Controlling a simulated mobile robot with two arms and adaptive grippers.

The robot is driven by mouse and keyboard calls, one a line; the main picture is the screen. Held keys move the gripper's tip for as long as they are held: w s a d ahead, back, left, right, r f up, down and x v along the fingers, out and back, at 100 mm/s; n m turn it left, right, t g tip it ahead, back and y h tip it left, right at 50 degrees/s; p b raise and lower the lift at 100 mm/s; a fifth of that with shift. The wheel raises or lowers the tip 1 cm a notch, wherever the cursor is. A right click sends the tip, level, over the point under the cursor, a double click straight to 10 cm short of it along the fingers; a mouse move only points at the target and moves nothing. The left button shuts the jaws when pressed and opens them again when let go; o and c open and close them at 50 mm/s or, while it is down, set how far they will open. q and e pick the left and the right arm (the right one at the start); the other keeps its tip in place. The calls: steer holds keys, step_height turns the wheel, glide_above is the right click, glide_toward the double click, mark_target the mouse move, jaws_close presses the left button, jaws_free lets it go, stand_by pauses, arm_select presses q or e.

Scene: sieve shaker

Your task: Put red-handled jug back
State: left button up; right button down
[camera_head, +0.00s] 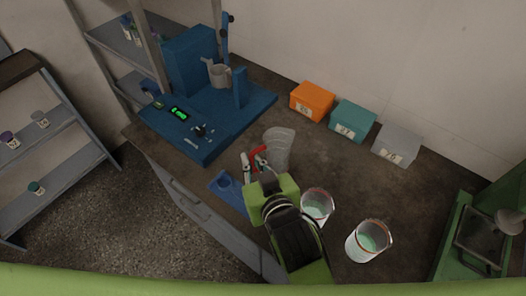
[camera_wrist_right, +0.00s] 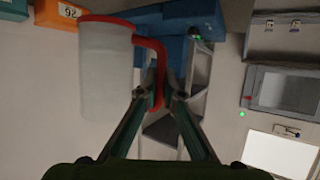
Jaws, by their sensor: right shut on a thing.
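The red-handled jug (camera_head: 279,146) is a translucent, greyish vessel above the middle of the brown bench. My right gripper (camera_head: 253,162) is shut on its red handle, on the jug's left side. In the right wrist view the jug (camera_wrist_right: 105,75) hangs to the left of the fingers, with its red rim and handle showing. The fingertips (camera_wrist_right: 160,92) close around the handle's lower part. I cannot tell for certain whether the jug's base touches the bench. A small blue holder (camera_head: 226,186) lies at the bench's front edge, left of the gripper. My left gripper is not in view.
A blue machine (camera_head: 193,70) with a green display stands behind left. Orange (camera_head: 311,101), teal (camera_head: 352,121) and grey (camera_head: 396,145) boxes line the wall. Two buckets (camera_head: 317,203) (camera_head: 369,240) stand right of my right arm. A green-framed device (camera_head: 478,245) stands far right.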

steer(key=shift+w+a+f+p, duration=0.15)
steer(key=shift+w+f+p, duration=0.9)
steer(key=shift+w+f, duration=4.75)
steer(key=c, duration=2.2)
jaws_free()
steer(key=shift+s+f, duration=0.15)
steer(key=shift+s, duration=0.05)
steer(key=shift+s, duration=0.1)
steer(key=b+v, duration=0.1)
steer(key=v, duration=1.1)
